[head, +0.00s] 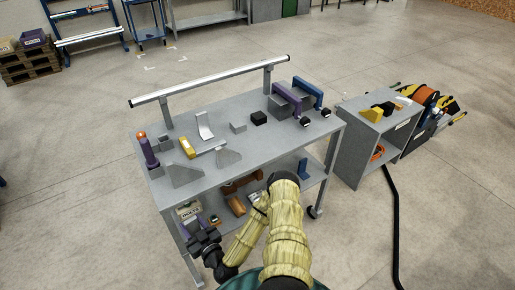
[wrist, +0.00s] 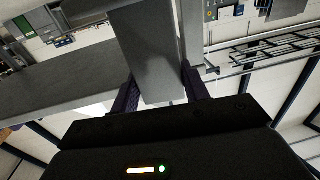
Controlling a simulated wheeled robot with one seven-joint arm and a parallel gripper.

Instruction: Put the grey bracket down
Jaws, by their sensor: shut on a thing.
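My gripper (wrist: 160,88) is shut on a grey bracket (wrist: 148,45), a flat plate that stands out beyond the dark fingers in the wrist view. In the head view my gripper (head: 194,234) is low at the left front of the grey trolley (head: 262,150), near its lower shelf. The held bracket cannot be made out clearly there.
The trolley top also carries a purple bottle-like item (head: 149,151), a yellow item (head: 187,148), a black block (head: 259,118) and purple and blue clamps (head: 286,97). The lower shelf holds a brown roll (head: 236,206). A grey cabinet (head: 352,150) stands right. Bare trolley-top space lies right of centre.

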